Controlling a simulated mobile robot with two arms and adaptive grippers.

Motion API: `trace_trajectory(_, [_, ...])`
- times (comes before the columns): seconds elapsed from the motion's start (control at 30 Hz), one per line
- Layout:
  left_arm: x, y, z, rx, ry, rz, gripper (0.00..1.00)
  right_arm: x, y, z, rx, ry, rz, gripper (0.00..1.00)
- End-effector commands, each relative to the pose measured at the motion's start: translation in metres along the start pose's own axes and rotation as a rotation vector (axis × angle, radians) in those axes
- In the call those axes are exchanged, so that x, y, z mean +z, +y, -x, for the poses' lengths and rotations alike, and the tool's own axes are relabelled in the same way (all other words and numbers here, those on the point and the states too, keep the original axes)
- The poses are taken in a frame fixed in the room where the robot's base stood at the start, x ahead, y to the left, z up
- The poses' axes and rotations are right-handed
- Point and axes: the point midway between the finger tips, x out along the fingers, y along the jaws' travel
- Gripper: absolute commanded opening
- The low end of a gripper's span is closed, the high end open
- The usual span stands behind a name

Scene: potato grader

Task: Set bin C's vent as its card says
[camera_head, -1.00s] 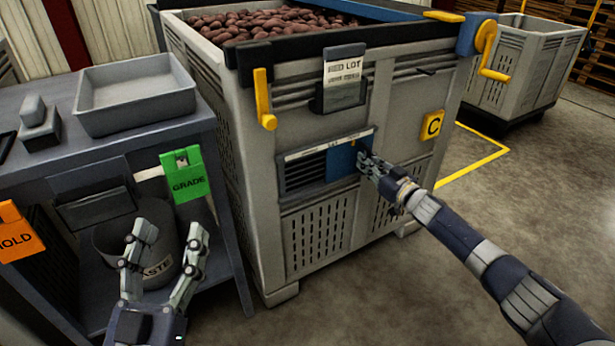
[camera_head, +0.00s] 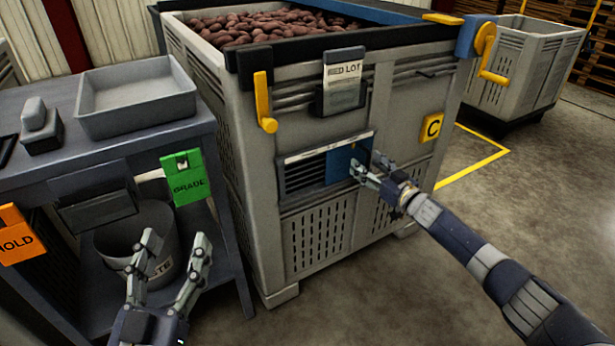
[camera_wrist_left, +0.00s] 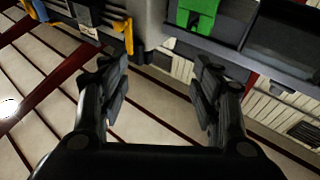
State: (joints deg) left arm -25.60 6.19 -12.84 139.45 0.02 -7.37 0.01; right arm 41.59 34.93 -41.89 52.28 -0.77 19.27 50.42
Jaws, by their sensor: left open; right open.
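Bin C is a large grey slatted bin (camera_head: 262,160) full of red potatoes (camera_head: 262,24), with a yellow C plate (camera_head: 432,127) on its front. Its vent (camera_head: 304,174) is a dark louvred opening with a pale scale strip above. A blue slide (camera_head: 340,165) covers the vent's right part. The card (camera_head: 344,68) sits in a dark holder above; its small print is unreadable, and it seems tilted. My right gripper (camera_head: 366,168) is open at the slide's right edge; I cannot tell whether it touches. My left gripper (camera_head: 172,250) is open and empty in front of the bench; its fingers also show in the left wrist view (camera_wrist_left: 160,85).
A grey bench (camera_head: 60,170) at left carries a grey tray (camera_head: 135,95). A green GRADE tag (camera_head: 185,178) and an orange HOLD tag (camera_head: 15,236) hang at its front. A waste bucket (camera_head: 125,245) stands below. Yellow handles (camera_head: 264,100) flank the bin.

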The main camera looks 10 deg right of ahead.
Motion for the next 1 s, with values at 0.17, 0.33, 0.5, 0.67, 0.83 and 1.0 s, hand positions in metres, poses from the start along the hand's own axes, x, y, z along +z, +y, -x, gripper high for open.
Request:
trace_trajectory(0.17, [0.02, -0.003, 0.002, -0.006, -0.112, -0.004, 0.58, -0.001, 0.0, 0.006, 0.0, -0.001, 0.0, 0.58])
trace_trajectory(0.33, [0.04, -0.005, 0.007, -0.011, -0.217, -0.006, 0.58, -0.001, 0.0, 0.011, -0.001, -0.001, 0.0, 0.58])
trace_trajectory(0.5, [0.059, -0.008, 0.015, -0.017, -0.323, -0.008, 0.58, -0.001, 0.0, 0.016, 0.0, 0.0, 0.001, 0.58])
trace_trajectory(0.67, [0.076, -0.011, 0.024, -0.023, -0.418, -0.01, 0.58, -0.001, 0.0, 0.02, -0.001, -0.001, 0.001, 0.58])
trace_trajectory(0.83, [0.092, -0.013, 0.035, -0.029, -0.517, -0.011, 0.58, -0.001, 0.0, 0.025, -0.001, 0.0, 0.0, 0.58])
trace_trajectory(1.0, [0.108, -0.016, 0.049, -0.035, -0.617, -0.011, 0.58, -0.001, 0.0, 0.03, 0.0, -0.001, -0.001, 0.58])
